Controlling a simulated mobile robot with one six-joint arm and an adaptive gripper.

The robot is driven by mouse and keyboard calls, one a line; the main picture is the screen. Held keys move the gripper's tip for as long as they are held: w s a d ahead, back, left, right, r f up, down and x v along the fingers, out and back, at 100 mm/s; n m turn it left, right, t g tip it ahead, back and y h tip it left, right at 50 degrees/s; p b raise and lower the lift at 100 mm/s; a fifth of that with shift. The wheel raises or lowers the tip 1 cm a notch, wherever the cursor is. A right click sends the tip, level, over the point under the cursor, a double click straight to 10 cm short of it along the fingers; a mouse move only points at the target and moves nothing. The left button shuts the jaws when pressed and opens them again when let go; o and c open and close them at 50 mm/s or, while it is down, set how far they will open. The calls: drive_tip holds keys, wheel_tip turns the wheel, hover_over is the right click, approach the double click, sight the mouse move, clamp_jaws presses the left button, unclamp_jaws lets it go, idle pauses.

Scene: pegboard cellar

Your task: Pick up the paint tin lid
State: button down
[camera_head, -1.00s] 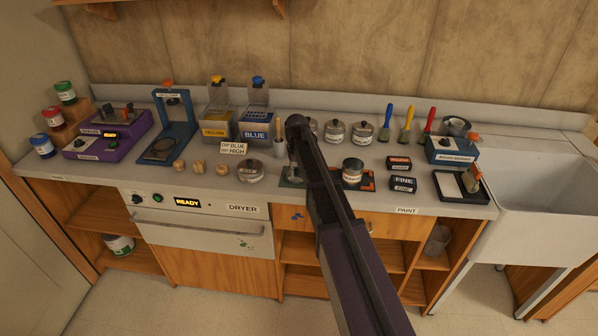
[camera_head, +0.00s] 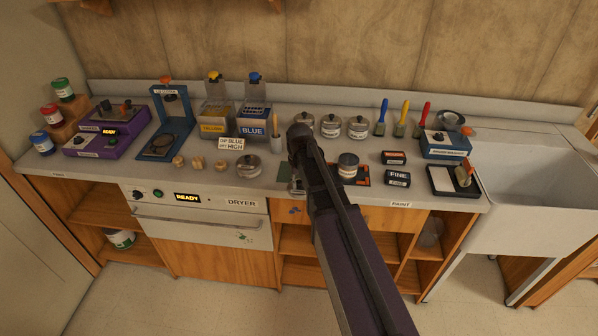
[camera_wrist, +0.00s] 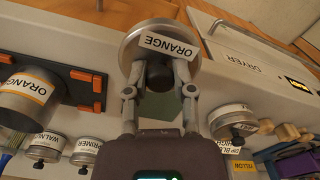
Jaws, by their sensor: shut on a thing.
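The paint tin lid (camera_wrist: 128,50) is a round metal disc with a dark knob and a label reading ORANGE, at the top middle of the wrist view. My gripper (camera_wrist: 158,78) is shut on the lid's knob, with one finger on each side. How far the lid is above the counter cannot be told. The open-looking orange paint tin (camera_wrist: 28,98) stands to the left on an orange and black holder (camera_wrist: 88,92). In the head view the tin (camera_head: 347,168) is right of my arm, which hides my gripper and most of the lid.
Lidded tins (camera_head: 331,127) stand in a row behind my arm, and another lidded tin (camera_head: 249,167) stands to its left. Brushes (camera_head: 402,118), small labelled blocks (camera_head: 397,179) and a black tray (camera_head: 443,182) are to the right. The sink (camera_head: 530,170) is at far right.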

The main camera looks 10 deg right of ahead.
sight(301, 194)
drive_tip(key=shift+s+r, duration=0.15)
drive_tip(key=shift+s, duration=1.4)
drive_tip(key=shift+w+a, duration=0.1)
drive_tip(key=shift+a, duration=0.05)
